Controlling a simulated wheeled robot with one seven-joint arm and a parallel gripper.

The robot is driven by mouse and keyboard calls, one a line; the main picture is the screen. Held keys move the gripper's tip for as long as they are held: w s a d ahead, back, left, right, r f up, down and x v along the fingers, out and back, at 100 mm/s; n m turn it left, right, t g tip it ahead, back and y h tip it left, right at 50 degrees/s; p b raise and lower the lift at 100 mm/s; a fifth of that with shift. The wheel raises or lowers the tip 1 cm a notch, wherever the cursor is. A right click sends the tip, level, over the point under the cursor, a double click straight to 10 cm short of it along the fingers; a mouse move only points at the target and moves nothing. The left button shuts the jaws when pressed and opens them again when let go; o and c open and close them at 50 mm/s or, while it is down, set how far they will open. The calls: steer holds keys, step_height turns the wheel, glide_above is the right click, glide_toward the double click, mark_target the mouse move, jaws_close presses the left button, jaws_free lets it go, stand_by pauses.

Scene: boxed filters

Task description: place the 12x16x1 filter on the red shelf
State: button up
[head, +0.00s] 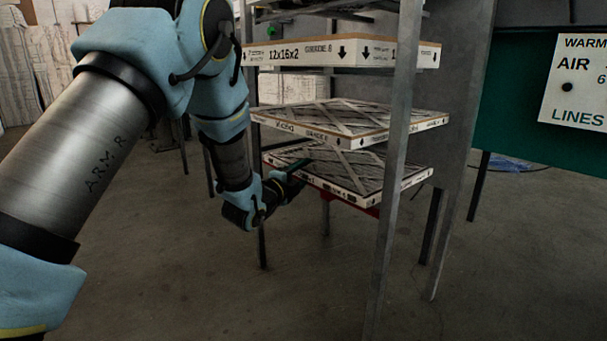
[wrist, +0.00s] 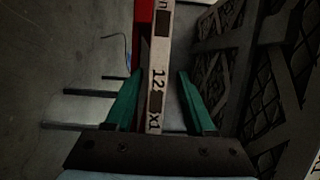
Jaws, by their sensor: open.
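The 12x16x1 filter (head: 365,172) is a thin, flat white-edged panel with a dark pleated mesh, lying level low in the rack. A strip of the red shelf (head: 372,210) shows directly beneath it; most of the shelf is hidden. My gripper (head: 297,168) is at the filter's near left edge. In the wrist view, my gripper's green fingers (wrist: 160,82) are open, one on each side of the filter's white edge (wrist: 158,60), with visible gaps. The edge's printing is partly legible there. The red shelf (wrist: 143,35) also shows beside the filter.
Another filter (head: 330,122) lies just above, and a thicker 12x16x2 box (head: 340,53) sits higher. A grey rack post (head: 393,170) stands in front at the right. A green panel with a sign (head: 575,80) is at far right. The floor in front is clear.

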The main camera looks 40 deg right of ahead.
steer(key=p+v, duration=0.3)
steer(key=v, duration=0.9)
steer(key=w+a+n+t+y, duration=0.4)
steer(key=w+a+n+y, duration=0.3)
steer(key=w+a+n, duration=0.45)
steer(key=w+a+f+n+y, duration=0.1)
steer(key=w+a+n+y, duration=0.15)
steer(key=a, duration=0.45)
steer(key=w+a+f+n+y, duration=0.1)
steer(key=a+n+y, duration=0.2)
steer(key=a, duration=0.4)
steer(key=s+a+n+g+y, duration=0.2)
steer(key=s+a+n, duration=0.5)
steer(key=a, duration=0.4)
steer(key=s+a+n+g+y, duration=0.2)
steer(key=s+a+n+g, duration=0.3)
steer(key=a, duration=0.6)
steer(key=s+n, duration=0.2)
steer(key=shift+r+n+y, duration=0.35)
steer(key=shift+n, duration=0.05)
steer(key=shift+r, duration=0.1)
